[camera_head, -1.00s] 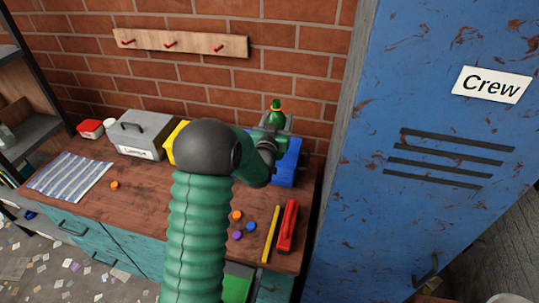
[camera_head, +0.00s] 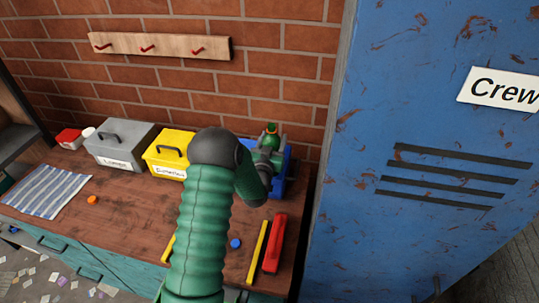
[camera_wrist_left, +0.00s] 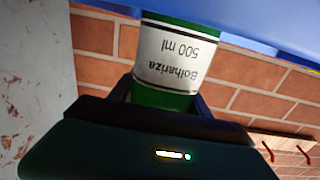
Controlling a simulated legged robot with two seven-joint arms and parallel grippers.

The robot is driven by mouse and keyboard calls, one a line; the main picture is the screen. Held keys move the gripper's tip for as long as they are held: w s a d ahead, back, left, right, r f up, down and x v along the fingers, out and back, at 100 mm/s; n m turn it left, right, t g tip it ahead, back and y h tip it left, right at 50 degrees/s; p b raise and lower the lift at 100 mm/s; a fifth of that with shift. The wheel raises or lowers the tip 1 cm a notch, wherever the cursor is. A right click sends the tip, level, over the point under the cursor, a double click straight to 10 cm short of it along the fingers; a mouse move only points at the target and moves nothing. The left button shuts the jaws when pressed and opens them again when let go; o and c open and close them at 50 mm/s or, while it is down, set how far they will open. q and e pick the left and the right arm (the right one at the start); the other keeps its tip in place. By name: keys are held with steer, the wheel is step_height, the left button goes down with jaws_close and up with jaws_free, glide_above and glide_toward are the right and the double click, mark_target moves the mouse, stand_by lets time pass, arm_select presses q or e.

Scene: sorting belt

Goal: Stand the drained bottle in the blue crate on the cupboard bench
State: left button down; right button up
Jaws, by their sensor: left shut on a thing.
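The green bottle (camera_head: 271,133) shows its neck and orange-ringed top above my left gripper (camera_head: 270,148) in the head view. In the left wrist view the bottle's white label (camera_wrist_left: 170,55) reads "Bolhariza 500 ml". My left gripper (camera_wrist_left: 160,100) is shut on the bottle. The blue crate (camera_head: 283,172) stands on the wooden bench (camera_head: 130,225) against the brick wall, partly hidden by my arm. Its blue edge (camera_wrist_left: 270,28) also shows beside the bottle in the left wrist view. The bottle's base is hidden, so I cannot tell whether it touches the crate floor. My right gripper is not in view.
A yellow box (camera_head: 165,150) and a grey box (camera_head: 120,143) stand left of the crate. A red tool (camera_head: 275,243), a yellow stick (camera_head: 258,252) and several caps lie on the bench. A blue locker (camera_head: 430,120) stands close on the right.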

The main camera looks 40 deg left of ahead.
arm_select(q)
steer(key=f, duration=0.1)
steer(key=a+f, duration=0.1)
steer(key=f, duration=0.2)
steer(key=shift+s+a+f, duration=0.15)
steer(key=shift+a+f, duration=0.15)
steer(key=shift+f, duration=0.1)
steer(key=c, duration=0.8)
jaws_free()
steer(key=shift+d, duration=0.2)
steer(key=o, duration=0.3)
steer(key=shift+d+r, duration=0.15)
steer(key=shift+d, duration=0.15)
steer(key=shift+a, duration=0.25)
steer(key=shift+s, duration=0.3)
steer(key=b+v, duration=0.1)
steer(key=v, duration=1)
steer(key=shift+w+d, duration=0.1)
steer(key=shift+d, duration=0.1)
